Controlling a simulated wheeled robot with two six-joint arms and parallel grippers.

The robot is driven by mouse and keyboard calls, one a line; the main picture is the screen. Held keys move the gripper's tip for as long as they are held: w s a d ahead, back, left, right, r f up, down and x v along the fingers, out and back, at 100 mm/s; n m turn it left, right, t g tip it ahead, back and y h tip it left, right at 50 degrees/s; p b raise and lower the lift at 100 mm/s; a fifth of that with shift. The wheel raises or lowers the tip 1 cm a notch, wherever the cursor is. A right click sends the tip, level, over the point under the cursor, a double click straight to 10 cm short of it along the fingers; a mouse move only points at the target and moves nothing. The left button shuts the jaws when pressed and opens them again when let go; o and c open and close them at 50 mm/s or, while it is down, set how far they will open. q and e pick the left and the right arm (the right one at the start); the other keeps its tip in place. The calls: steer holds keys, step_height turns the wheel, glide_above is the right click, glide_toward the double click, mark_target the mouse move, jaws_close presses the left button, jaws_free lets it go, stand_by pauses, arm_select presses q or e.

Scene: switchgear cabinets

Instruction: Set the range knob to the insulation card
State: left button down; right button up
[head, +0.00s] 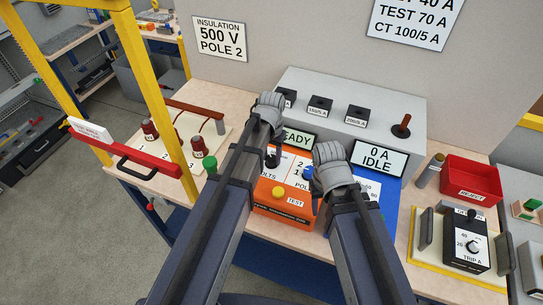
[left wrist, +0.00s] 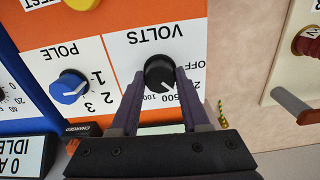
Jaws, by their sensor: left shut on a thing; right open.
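The range knob is the black VOLTS knob (left wrist: 159,70) on the orange tester (head: 284,203). My left gripper (left wrist: 158,78) is shut on it, one finger on each side, in the left wrist view. The knob's white mark points towards the 500 print, though the fingers partly cover the scale. The insulation card (head: 219,38) on the back wall reads 500 V, POLE 2. The blue POLE knob (left wrist: 69,87) sits beside the VOLTS knob. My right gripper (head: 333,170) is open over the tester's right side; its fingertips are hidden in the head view.
A yellow TEST button (head: 278,193) is on the tester's front. A blue unit with a "0 A IDLE" display (head: 379,159) stands to the right. A grey box (head: 350,95) with black knobs is behind. Red terminals (head: 150,130) stand at left, a red bin (head: 470,180) at right.

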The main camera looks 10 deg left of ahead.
mark_target(271, 158)
arm_select(q)
steer(key=m, duration=0.6)
stand_by(0.6)
steer(key=shift+c, duration=1.9)
jaws_free()
step_height(271, 158, up, 8)
steer(key=p, duration=0.8)
steer(key=shift+f, duration=0.15)
